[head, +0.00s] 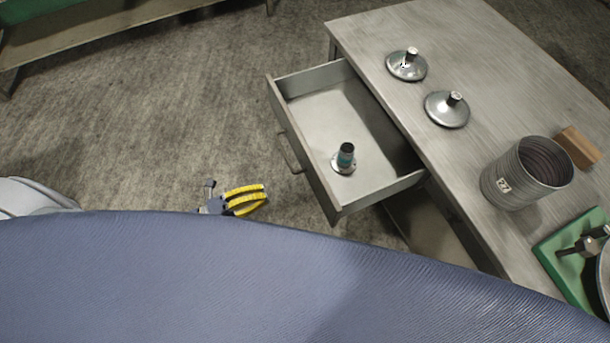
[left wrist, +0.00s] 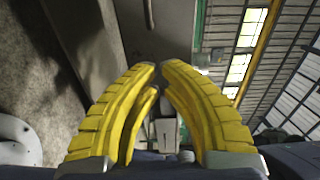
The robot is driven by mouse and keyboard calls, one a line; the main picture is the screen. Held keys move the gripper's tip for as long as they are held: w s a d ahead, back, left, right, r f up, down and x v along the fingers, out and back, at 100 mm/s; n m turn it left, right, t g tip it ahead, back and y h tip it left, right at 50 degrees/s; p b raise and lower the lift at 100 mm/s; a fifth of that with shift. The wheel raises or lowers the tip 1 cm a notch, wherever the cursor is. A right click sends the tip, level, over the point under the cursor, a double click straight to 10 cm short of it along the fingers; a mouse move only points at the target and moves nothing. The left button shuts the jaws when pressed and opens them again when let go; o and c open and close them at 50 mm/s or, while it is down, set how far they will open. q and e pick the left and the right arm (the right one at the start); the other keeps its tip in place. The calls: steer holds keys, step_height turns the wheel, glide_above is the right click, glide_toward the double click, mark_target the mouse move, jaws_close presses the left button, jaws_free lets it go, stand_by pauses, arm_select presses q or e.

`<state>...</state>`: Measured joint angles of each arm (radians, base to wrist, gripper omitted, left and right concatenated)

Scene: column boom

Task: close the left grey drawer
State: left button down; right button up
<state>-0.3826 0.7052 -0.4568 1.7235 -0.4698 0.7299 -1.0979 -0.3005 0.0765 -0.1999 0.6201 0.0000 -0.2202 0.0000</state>
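The left grey drawer (head: 330,100) is pulled well out of the grey table in the head view, with a bar handle (head: 290,152) on its front. A small dark and silver fitting with a teal band (head: 345,160) stands upright in it. My left gripper (head: 266,193), with yellow fingers, is in front of the drawer, to the left of its front panel and apart from it. In the left wrist view the curved fingers (left wrist: 159,68) nearly meet at the tips with nothing between them. A grey panel with a handle (left wrist: 149,14) shows beyond them.
The grey table top (head: 480,75) carries two silver discs with stems (head: 407,65), (head: 448,109), a ribbed metal can (head: 515,180), a brown block (head: 578,148) and a green tray (head: 560,262). The floor (head: 180,110) left of the drawer is clear.

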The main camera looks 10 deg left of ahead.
arm_select(q)
glide_toward(311, 175)
steer(key=x, duration=0.8)
steer(key=shift+w+d, duration=0.1)
stand_by(0.6)
